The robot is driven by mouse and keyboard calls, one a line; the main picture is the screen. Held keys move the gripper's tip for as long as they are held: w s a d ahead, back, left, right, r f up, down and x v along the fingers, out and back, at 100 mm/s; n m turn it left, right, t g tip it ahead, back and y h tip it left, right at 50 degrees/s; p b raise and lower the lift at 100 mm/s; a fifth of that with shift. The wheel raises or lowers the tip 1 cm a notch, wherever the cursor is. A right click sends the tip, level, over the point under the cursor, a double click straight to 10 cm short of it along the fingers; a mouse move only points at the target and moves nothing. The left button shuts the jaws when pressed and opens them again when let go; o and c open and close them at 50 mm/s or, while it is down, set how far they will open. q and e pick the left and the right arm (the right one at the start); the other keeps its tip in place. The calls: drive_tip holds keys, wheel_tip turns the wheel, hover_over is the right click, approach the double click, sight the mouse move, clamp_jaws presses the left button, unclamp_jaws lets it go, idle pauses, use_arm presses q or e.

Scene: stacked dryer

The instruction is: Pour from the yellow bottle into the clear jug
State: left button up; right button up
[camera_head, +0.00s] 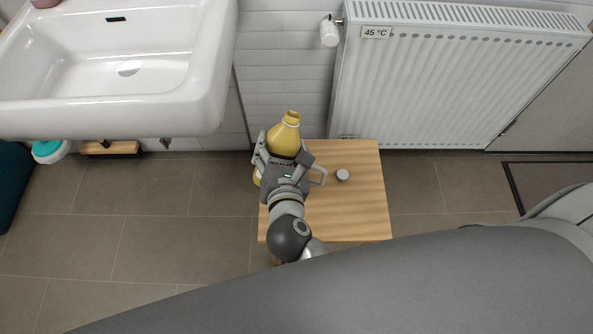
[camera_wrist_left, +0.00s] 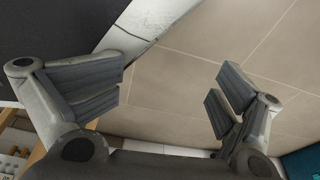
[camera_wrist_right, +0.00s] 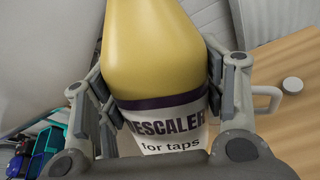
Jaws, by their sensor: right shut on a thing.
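The yellow bottle (camera_head: 284,137) is in my right gripper (camera_head: 283,156), above the left part of a small wooden table. Its open-looking neck points up and away from me. In the right wrist view the bottle (camera_wrist_right: 155,50) carries a label reading "DESCALER for taps", and the right gripper's (camera_wrist_right: 160,92) fingers press on both sides. The clear jug (camera_head: 321,178) shows only its pale handle to the right of my gripper; its body is hidden. The handle also shows in the right wrist view (camera_wrist_right: 274,95). My left gripper (camera_wrist_left: 165,93) is open and empty, seen only in its wrist view.
The wooden table (camera_head: 358,215) bears a small whitish cap (camera_head: 342,175) to the right of the handle. A white radiator (camera_head: 440,85) stands behind, a sink (camera_head: 200,95) at the back left. Tiled floor (camera_head: 140,200) is free left of the table.

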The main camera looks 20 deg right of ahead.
use_arm(q)
drive_tip(key=shift+s+a+f, duration=0.15)
drive_tip(key=shift+s+a, duration=0.1)
drive_tip(key=shift+s, duration=0.2)
drive_tip(key=shift+s+a+f, duration=0.1)
drive_tip(key=shift+s+a, duration=0.1)
drive_tip(key=shift+s, duration=0.1)
drive_tip(key=shift+s+a+f+g, duration=0.15)
drive_tip(key=shift+s+a, duration=0.1)
drive_tip(key=shift+s, duration=0.3)
drive_tip(key=shift+s+a+f+g, duration=0.15)
drive_tip(key=shift+s+a, duration=0.1)
drive_tip(key=shift+s, duration=0.25)
idle(0.5)
drive_tip(key=s, duration=0.1)
drive_tip(key=s+a, duration=0.1)
drive_tip(key=s, duration=0.1)
drive_tip(key=shift+s+a+f+g+p, duration=0.25)
drive_tip(key=shift+s+g+p, duration=0.05)
drive_tip(key=shift+p, duration=0.05)
use_arm(e)
drive_tip(key=shift+a, duration=0.1)
use_arm(q)
drive_tip(key=shift+w+d+r, duration=0.1)
drive_tip(key=shift+d, duration=0.05)
